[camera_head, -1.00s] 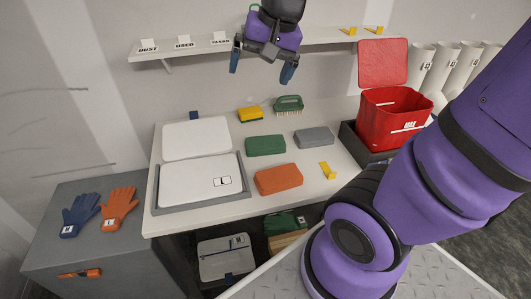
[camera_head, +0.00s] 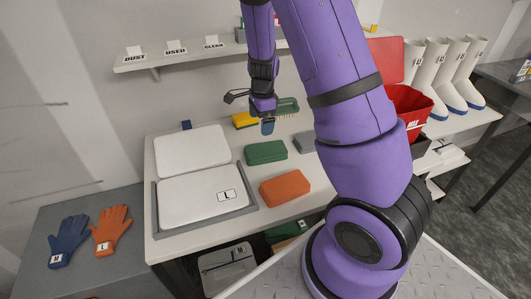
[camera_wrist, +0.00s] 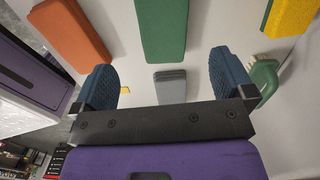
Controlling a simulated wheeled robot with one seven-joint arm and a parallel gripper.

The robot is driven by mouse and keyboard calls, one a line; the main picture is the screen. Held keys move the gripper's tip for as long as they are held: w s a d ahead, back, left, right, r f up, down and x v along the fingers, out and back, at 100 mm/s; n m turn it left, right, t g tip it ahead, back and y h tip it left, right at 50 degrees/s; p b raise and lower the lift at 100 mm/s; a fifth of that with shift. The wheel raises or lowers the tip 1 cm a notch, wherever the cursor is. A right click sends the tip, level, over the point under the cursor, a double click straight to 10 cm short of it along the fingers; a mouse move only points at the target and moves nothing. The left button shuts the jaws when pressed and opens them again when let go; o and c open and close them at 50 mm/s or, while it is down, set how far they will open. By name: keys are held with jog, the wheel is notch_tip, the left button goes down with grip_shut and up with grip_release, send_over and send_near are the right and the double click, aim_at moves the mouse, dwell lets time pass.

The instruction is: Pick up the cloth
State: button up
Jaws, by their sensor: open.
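A grey folded pad with layered edges (camera_head: 305,142), which looks like the cloth, lies on the bench, partly hidden behind my arm in the head view. In the wrist view the grey cloth (camera_wrist: 170,86) shows between the two blue fingers. My gripper (camera_head: 267,127) points down above the bench, left of the cloth and near the brush in the head view. In the wrist view my gripper (camera_wrist: 164,72) has its fingers wide apart with nothing held between them.
A green block (camera_head: 265,153), an orange block (camera_head: 285,188), a yellow sponge (camera_head: 244,120) and a green brush (camera_head: 287,106) lie nearby. A lidded tray (camera_head: 200,198) is left.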

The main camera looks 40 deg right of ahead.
aim_at(265, 149)
jog(key=shift+m+h, duration=0.3)
jog(key=shift+m, duration=0.4)
jog(key=f, duration=0.4)
jog(key=d+f, duration=0.1)
jog(key=f, duration=0.9)
jog(key=shift+d, duration=0.35)
jog(key=shift+r, duration=0.1)
jog(key=c, duration=0.6)
